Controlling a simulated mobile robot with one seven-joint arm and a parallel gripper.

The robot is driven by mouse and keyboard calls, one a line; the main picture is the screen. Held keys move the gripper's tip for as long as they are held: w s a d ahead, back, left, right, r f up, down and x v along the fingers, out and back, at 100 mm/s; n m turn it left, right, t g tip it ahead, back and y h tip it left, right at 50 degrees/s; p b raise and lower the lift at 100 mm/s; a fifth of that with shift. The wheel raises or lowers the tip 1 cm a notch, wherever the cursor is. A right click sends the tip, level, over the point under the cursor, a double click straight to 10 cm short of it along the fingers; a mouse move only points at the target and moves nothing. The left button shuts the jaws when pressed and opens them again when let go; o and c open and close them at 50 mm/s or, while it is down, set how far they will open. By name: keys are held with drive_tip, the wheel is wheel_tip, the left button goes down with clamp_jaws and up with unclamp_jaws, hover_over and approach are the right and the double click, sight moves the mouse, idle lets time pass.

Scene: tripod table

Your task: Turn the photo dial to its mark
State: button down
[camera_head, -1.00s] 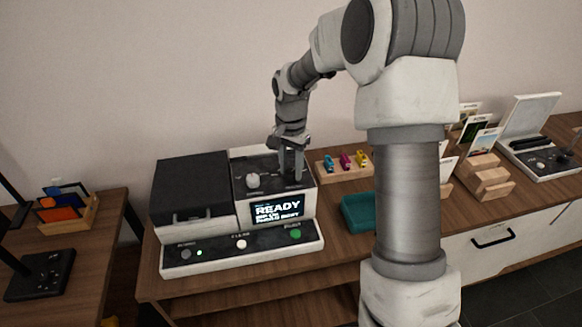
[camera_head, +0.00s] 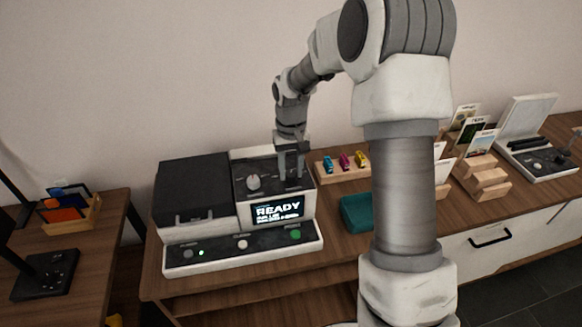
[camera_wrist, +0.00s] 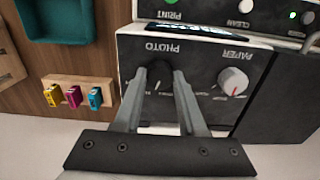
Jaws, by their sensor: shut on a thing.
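The photo dial (camera_wrist: 160,72) is a dark knob under the PHOTO label in the upside-down wrist view. It sits on the black top panel of the white printer (camera_head: 240,212). My gripper (camera_wrist: 162,78) has its two fingers down on either side of the dial and is shut on it. The fingers hide much of the dial, and I cannot tell its pointer from its mark. In the head view my gripper (camera_head: 290,178) stands over the right part of the panel and covers the dial. The white paper dial (camera_wrist: 233,80), with a red line, is beside it, untouched.
The printer screen (camera_head: 277,211) reads READY. A wooden rack (camera_head: 345,166) with blue, magenta and yellow cartridges stands right of the printer, near a teal tray (camera_head: 357,212). The printer's black lidded part (camera_head: 192,190) is at left. Card holders stand farther right.

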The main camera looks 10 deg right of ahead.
sight(291, 173)
drive_tip(key=n+p, duration=0.1)
drive_tip(key=n, duration=0.5)
drive_tip(key=shift+r+n+p, duration=0.1)
drive_tip(key=shift+n+p, duration=0.2)
drive_tip(key=shift+n, duration=0.1)
idle(0.4)
drive_tip(key=shift+c, duration=2.4)
unclamp_jaws()
wheel_tip(291, 173, up, 17)
drive_tip(key=shift+r+p, duration=0.2)
drive_tip(key=shift+p, duration=0.25)
